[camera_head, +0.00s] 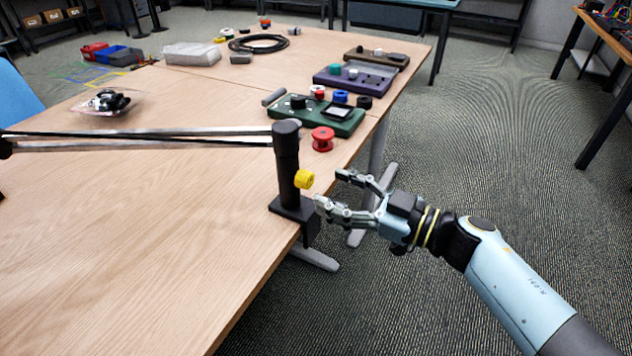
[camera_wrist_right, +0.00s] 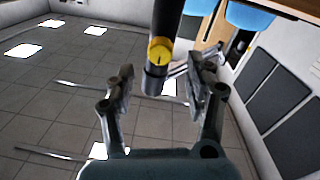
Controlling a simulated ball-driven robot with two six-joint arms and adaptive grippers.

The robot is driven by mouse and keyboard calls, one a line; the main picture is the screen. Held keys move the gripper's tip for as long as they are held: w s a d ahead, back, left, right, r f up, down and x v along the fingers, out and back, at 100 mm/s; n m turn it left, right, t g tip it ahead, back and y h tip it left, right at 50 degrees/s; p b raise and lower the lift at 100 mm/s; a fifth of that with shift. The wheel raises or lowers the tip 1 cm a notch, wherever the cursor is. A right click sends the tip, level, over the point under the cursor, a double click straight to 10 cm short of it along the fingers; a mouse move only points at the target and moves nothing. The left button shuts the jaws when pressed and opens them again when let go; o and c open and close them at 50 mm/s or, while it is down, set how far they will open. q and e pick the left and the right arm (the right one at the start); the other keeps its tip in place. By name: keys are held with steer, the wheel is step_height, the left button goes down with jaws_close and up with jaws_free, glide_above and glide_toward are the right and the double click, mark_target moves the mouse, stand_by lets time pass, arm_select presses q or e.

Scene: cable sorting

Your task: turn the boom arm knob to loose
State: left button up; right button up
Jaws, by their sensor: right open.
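The boom arm's black post (camera_head: 287,165) stands clamped at the table's right edge, with its long arm (camera_head: 150,141) reaching left. The yellow knob (camera_head: 305,179) sits on the post's right side, low down. My right gripper (camera_head: 330,187) is open and empty, just right of the knob and apart from it, fingers pointing at it. In the right wrist view the yellow knob (camera_wrist_right: 160,50) shows beyond and between the open fingertips (camera_wrist_right: 165,80), with a dark line on its face. I cannot read any loose or tight marking. My left gripper is not in view.
A red spool (camera_head: 322,139) stands behind the post. A green device (camera_head: 318,116) and a purple one (camera_head: 352,80) lie farther back, with a black cable coil (camera_head: 258,43). A clear bag (camera_head: 105,102) lies at left. The near wooden tabletop (camera_head: 150,250) is clear.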

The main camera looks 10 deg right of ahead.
mark_target(310, 181)
steer(key=x, duration=0.4)
steer(key=shift+w+a, duration=0.15)
steer(key=shift+a, duration=0.1)
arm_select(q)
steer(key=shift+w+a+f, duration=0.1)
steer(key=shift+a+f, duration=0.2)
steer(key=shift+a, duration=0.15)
arm_select(e)
steer(key=shift+c, duration=0.5)
jaws_close()
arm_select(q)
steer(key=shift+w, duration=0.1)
